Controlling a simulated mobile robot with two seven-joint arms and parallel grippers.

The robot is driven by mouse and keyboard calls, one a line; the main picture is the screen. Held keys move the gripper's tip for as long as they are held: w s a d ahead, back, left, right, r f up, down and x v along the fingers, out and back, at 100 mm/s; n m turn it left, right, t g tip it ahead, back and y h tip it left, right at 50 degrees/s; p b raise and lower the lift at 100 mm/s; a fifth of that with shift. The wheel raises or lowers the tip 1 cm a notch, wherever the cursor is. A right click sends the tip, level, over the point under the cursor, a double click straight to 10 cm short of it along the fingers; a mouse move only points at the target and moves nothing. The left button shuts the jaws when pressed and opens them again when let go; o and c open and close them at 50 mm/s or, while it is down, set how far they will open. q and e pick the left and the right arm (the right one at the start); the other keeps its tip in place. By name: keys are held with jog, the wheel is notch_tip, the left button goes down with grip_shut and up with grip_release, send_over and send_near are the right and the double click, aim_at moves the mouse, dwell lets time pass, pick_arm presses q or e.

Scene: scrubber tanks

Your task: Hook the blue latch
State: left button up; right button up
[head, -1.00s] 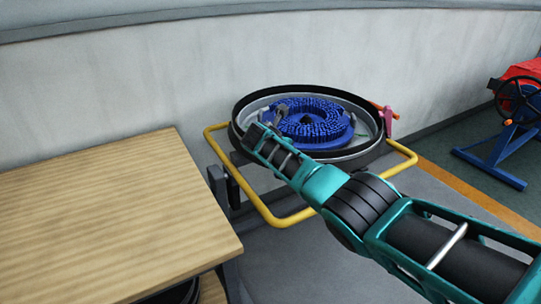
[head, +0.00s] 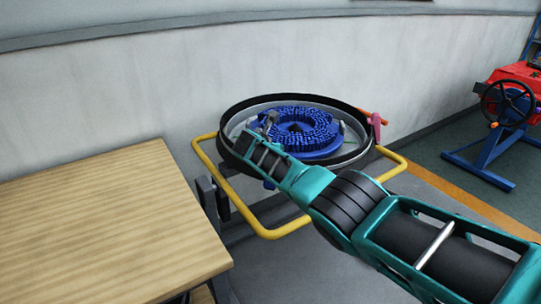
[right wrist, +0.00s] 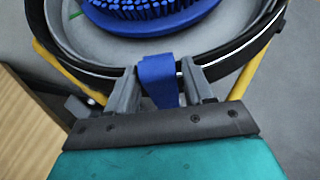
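The blue latch (right wrist: 158,75) is a blue strap-like piece at the near rim of the round black-rimmed tank (head: 237,112). In the right wrist view it hangs over the rim, between the fingers of my right gripper (right wrist: 158,82). The fingers stand apart on either side of it, with narrow gaps visible, so I see no firm grip. In the head view my right gripper (head: 258,134) is at the near left rim of the tank, and the arm hides part of the rim. The latch's lower end is hidden by the gripper. My left gripper is not in view.
A round blue brush (head: 300,130) lies inside the tank. A yellow tube frame (head: 240,205) surrounds the tank. A pink and orange handle (head: 376,122) is at its right. A wooden table (head: 95,220) stands left. A red machine with a black wheel (head: 508,102) stands right.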

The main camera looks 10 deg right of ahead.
jog(key=shift+o, duration=1.1)
jog(key=shift+a, duration=0.1)
jog(key=p+v, duration=0.3)
jog(key=v, duration=1)
jog(key=shift+f, duration=0.15)
